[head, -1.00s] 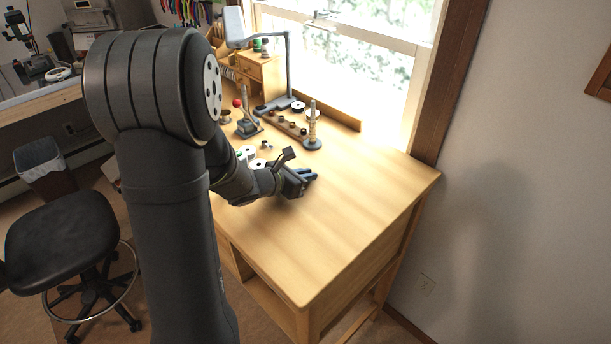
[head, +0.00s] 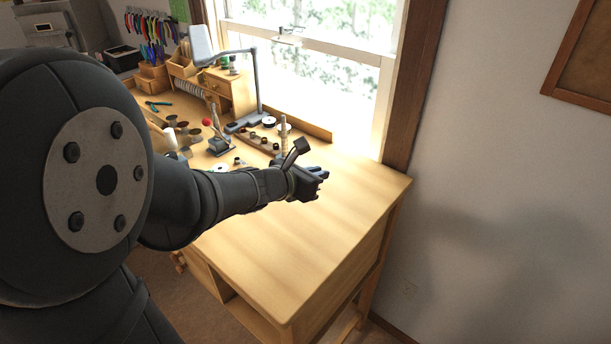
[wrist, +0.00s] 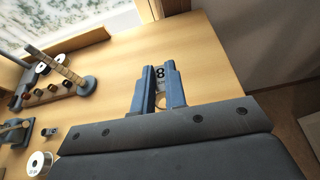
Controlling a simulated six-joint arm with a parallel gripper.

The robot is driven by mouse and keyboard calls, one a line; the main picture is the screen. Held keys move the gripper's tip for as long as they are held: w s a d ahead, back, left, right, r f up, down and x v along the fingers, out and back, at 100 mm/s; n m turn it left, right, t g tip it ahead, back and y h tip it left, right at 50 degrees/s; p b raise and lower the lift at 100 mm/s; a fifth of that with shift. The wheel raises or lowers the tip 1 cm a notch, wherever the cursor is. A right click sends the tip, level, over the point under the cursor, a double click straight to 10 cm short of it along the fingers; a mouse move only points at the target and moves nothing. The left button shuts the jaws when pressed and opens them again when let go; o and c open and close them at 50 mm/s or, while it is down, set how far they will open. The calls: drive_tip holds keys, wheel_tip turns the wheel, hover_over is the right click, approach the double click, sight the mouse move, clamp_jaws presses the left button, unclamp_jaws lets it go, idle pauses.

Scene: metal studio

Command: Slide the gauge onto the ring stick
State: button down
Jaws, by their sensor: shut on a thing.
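My gripper (wrist: 158,92) is shut on the gauge (wrist: 160,74), a small pale tag marked with an 8 that shows between the blue fingers in the wrist view. A ring-shaped part of it seems to show lower between the fingers. The ring stick (wrist: 66,70), a tan ribbed rod on a dark round base, is to the left of the gripper, apart from it. The gauge cannot be made out there.
A wooden strip with several dark round pieces (wrist: 40,95) lies beside the ring stick. White spools (wrist: 39,163) and a small clamp-like tool (wrist: 15,131) are at left. A grey lamp (head: 256,85) stands at the back. The bench (head: 320,225) is clear to the right and front.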

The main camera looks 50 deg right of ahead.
drive_tip(key=w+d+r+n+t, duration=0.2)
drive_tip(key=w+d+r+t, duration=0.1)
drive_tip(key=w+d, duration=0.5)
wheel_tip(320, 180, up, 8)
drive_tip(key=n+t+y, duration=0.1)
drive_tip(key=n+t, duration=0.3)
hover_over(284, 117)
drive_tip(key=w+d, duration=0.1)
drive_tip(key=shift+d+f, duration=0.2)
drive_tip(key=shift+f, duration=2.2)
drive_tip(key=shift+s+a, duration=0.1)
drive_tip(key=shift+a, duration=0.25)
drive_tip(key=shift+f, duration=0.8)
